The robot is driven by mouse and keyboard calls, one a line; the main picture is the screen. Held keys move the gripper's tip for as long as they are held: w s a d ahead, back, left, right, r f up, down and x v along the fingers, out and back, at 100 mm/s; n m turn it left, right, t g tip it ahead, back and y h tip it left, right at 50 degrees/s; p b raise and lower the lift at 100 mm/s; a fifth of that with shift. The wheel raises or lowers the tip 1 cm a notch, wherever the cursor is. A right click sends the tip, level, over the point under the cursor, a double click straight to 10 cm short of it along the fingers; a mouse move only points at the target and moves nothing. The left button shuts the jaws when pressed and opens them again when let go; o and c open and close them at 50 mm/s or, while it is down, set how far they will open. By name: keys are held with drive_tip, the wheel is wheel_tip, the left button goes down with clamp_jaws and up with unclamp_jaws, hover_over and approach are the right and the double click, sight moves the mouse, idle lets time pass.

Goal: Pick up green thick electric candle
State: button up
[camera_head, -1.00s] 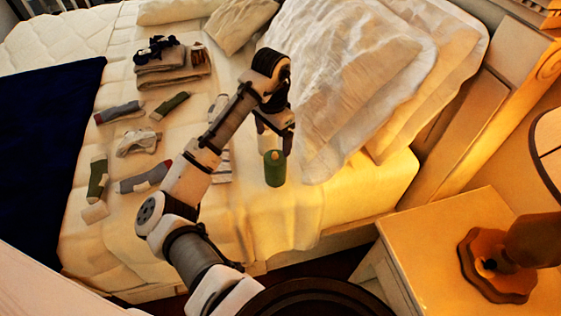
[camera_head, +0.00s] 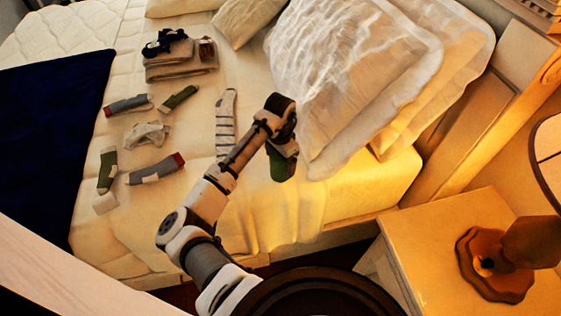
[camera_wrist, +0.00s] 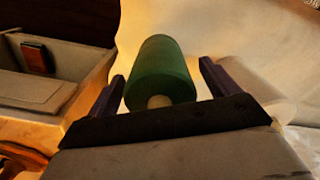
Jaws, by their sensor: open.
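The green thick candle (camera_head: 283,168) is on the bed near its right edge, below the white pillows, partly hidden by my gripper. In the wrist view the green candle (camera_wrist: 162,66) lies between my two dark fingers, with a pale round spot at its near end. My gripper (camera_head: 286,150) is over the candle in the head view. In the wrist view my gripper (camera_wrist: 163,80) is open, one finger on each side of the candle, with a visible gap at both sides. I cannot tell whether the candle touches the palm.
White pillows (camera_head: 350,75) lie just above the candle. Several socks (camera_head: 155,170) and a folded grey stack (camera_head: 180,62) lie to the left on the bed. A nightstand (camera_head: 425,245) with a brown lamp base (camera_head: 495,265) stands at the lower right.

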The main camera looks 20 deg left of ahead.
drive_tip(key=c, duration=1.1)
drive_tip(key=shift+c, duration=0.2)
drive_tip(key=shift+r, duration=0.15)
